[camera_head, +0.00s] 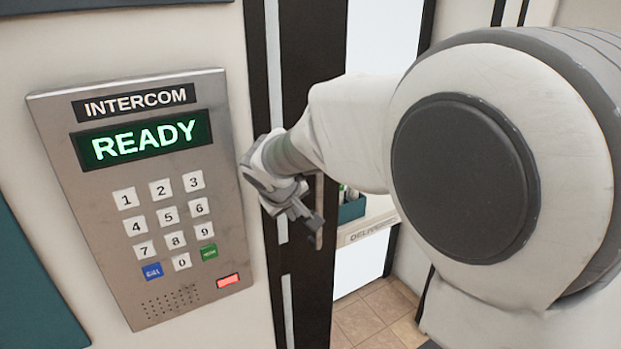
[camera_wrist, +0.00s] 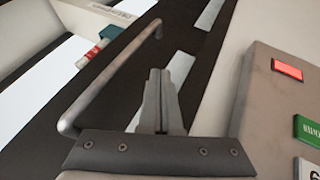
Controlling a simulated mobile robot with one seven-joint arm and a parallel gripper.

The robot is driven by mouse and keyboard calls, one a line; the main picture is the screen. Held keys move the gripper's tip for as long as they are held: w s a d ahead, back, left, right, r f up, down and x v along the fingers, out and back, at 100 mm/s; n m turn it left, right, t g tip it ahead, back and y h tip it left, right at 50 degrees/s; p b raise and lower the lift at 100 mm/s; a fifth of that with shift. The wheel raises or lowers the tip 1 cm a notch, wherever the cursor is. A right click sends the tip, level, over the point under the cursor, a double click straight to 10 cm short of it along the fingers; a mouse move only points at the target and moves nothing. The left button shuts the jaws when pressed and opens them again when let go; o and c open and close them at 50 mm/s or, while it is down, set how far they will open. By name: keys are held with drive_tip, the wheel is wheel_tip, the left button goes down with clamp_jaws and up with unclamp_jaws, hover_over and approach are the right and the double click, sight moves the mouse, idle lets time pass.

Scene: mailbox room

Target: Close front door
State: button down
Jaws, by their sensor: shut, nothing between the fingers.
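The front door (camera_head: 308,300) is a dark upright panel in the middle of the head view, right of the intercom. Its long metal bar handle (camera_wrist: 110,78) runs diagonally in the wrist view. Part of the handle also shows in the head view (camera_head: 319,200). My gripper (camera_head: 314,226) is in front of the dark panel, beside the handle. In the wrist view its fingers (camera_wrist: 160,75) are together and empty, to the right of the bar and not around it. I cannot tell whether they touch the door. My arm hides much of the doorway.
A grey intercom (camera_head: 215,265) reading READY is on the wall at left; its edge is close on the right in the wrist view (camera_wrist: 262,110). Right of the dark panel, a teal box (camera_head: 352,208) rests on a white shelf labelled DELIVERIES (camera_head: 350,238), above tiled floor (camera_head: 375,312).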

drive_tip(key=w+d+f+p, duration=0.1)
drive_tip(key=w+d+f, duration=0.2)
drive_tip(key=w+f, duration=0.2)
drive_tip(key=shift+w+d+p, duration=0.15)
drive_tip(key=shift+w+p, duration=0.2)
drive_tip(key=shift+w, duration=0.45)
